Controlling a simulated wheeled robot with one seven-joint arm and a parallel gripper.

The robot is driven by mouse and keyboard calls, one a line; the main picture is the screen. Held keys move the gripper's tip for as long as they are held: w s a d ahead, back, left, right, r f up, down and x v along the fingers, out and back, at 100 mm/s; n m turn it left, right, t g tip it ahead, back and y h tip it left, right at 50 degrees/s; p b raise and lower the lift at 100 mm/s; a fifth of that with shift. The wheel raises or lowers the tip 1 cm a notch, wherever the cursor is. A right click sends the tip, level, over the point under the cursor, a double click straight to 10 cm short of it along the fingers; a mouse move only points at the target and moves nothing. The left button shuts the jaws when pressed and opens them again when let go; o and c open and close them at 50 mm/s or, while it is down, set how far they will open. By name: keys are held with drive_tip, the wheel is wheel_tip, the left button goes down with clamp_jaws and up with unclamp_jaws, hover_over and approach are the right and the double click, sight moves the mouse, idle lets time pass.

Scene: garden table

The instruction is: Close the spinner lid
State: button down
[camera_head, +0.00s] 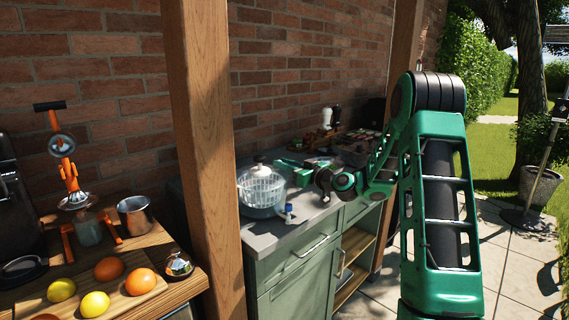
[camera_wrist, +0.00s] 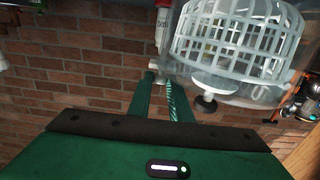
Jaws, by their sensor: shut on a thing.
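The salad spinner (camera_head: 262,192) stands on the grey counter, with a clear bowl and a white basket inside. Its clear lid is hard to make out; a pale knob (camera_head: 260,160) shows at the top. In the upside-down wrist view, the spinner's white basket (camera_wrist: 235,40) fills the upper right, and a white disc with a dark knob (camera_wrist: 208,98) shows below it. My gripper (camera_head: 286,164) reaches in from the right beside the spinner's top. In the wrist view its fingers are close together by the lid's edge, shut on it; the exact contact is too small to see.
A small blue-and-white part (camera_head: 288,213) shows at the spinner's front right. Bottles and a tray (camera_head: 325,138) stand further back. A wooden post (camera_head: 205,150) rises to the left. Beyond it, a wooden table holds fruit, a juicer (camera_head: 68,170) and a metal cup (camera_head: 134,215).

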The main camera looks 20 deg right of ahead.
drive_tip(key=shift+f, duration=0.4)
drive_tip(key=c, duration=1.6)
unclamp_jaws()
drive_tip(key=shift+c, duration=0.2)
drive_tip(key=shift+a, duration=0.1)
drive_tip(key=v, duration=1.1)
drive_tip(key=shift+r, duration=0.2)
drive_tip(key=shift+w, duration=0.15)
